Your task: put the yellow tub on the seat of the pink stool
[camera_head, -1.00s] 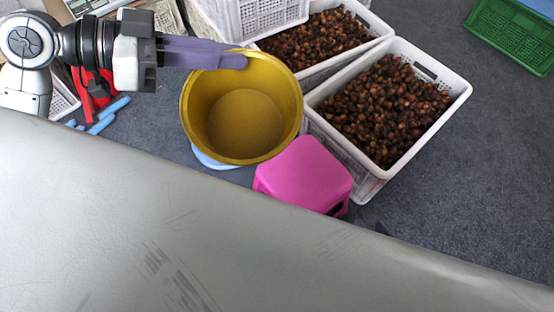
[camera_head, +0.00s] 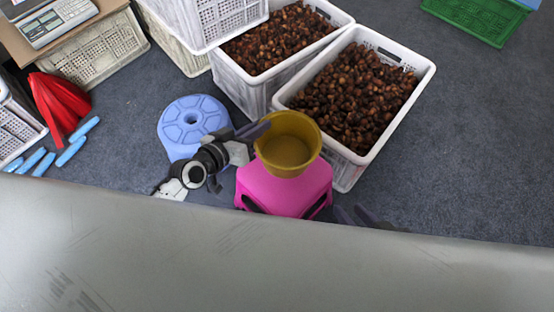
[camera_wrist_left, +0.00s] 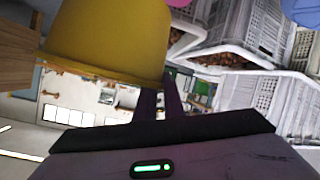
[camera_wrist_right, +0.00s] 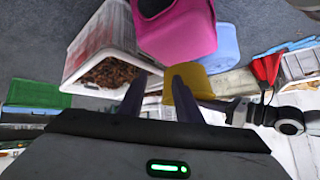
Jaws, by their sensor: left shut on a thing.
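The yellow tub (camera_head: 290,150) is upright over the seat of the pink stool (camera_head: 283,190). My left gripper (camera_head: 258,131) is shut on the tub's rim at its left side; the tub fills the upper left of the left wrist view (camera_wrist_left: 110,40). In the right wrist view the tub (camera_wrist_right: 184,74) sits right against the seat side of the stool (camera_wrist_right: 178,32); I cannot tell whether it touches. My right gripper (camera_head: 362,215) is empty by the table's far edge, right of the stool; its fingers (camera_wrist_right: 159,80) are apart in the right wrist view.
A blue stool (camera_head: 190,122) stands left of the pink one. White crates of chestnuts (camera_head: 357,150) stand close behind and right. A grey surface (camera_head: 300,260) spans the front. Red bags (camera_head: 60,103) lie left. Floor at the right is clear.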

